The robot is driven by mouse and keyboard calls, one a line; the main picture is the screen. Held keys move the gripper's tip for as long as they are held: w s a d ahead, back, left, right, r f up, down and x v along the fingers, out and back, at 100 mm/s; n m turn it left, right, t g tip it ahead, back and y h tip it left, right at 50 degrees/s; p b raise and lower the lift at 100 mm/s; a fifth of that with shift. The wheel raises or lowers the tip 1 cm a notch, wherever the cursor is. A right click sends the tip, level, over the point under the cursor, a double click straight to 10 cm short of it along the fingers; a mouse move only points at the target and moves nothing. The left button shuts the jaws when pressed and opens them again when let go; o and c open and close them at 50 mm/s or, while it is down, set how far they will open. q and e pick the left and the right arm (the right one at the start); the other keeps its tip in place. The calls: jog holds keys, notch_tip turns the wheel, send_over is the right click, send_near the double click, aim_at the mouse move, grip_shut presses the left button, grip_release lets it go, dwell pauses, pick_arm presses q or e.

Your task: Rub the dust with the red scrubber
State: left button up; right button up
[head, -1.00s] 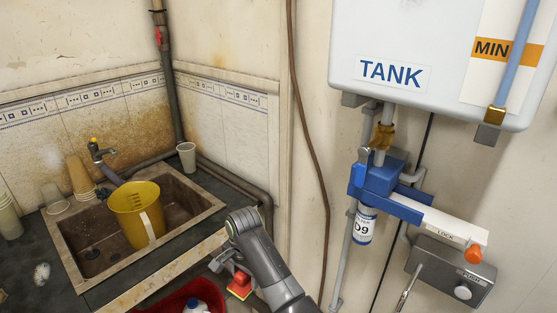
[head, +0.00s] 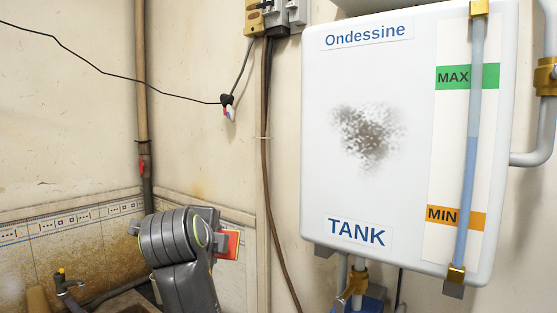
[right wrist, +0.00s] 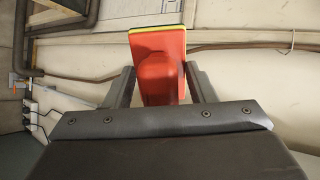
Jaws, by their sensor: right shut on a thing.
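The dust (head: 367,133) is a dark grey speckled smudge on the front of the white tank (head: 325,90), between its two labels. The red scrubber (head: 232,244) shows partly in the head view, left of the tank and lower than the dust, clear of the dust. My right gripper (head: 218,241) is shut on it. In the right wrist view, the scrubber (right wrist: 158,50) stands out between the two fingers of my right gripper (right wrist: 160,80), with a yellow and green layer along its far edge. My left gripper is not in view.
A sight tube (head: 472,130) with MAX and MIN bands runs down the tank's right side. A brown cable (head: 266,140) hangs left of the tank. A black wire (head: 150,80) crosses the wall to a hanging plug (head: 228,106). A tap (head: 65,283) shows low left.

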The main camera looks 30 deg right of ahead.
jog(key=s+d+r+m+g+h+p, duration=0.4)
jog(key=s+r+m+h, duration=0.45)
jog(key=s+r, duration=0.9)
jog(key=w+d+n+h+p, duration=0.1)
jog(key=w+d+p, duration=0.1)
jog(key=d, duration=0.4)
jog(key=shift+w+d+r+p, duration=0.2)
jog(key=shift+w+d+p, duration=0.05)
jog(key=shift+w+p, duration=0.15)
jog(key=shift+n+h, duration=0.25)
jog(key=shift+p+x, duration=0.3)
jog(key=shift+x, duration=0.65)
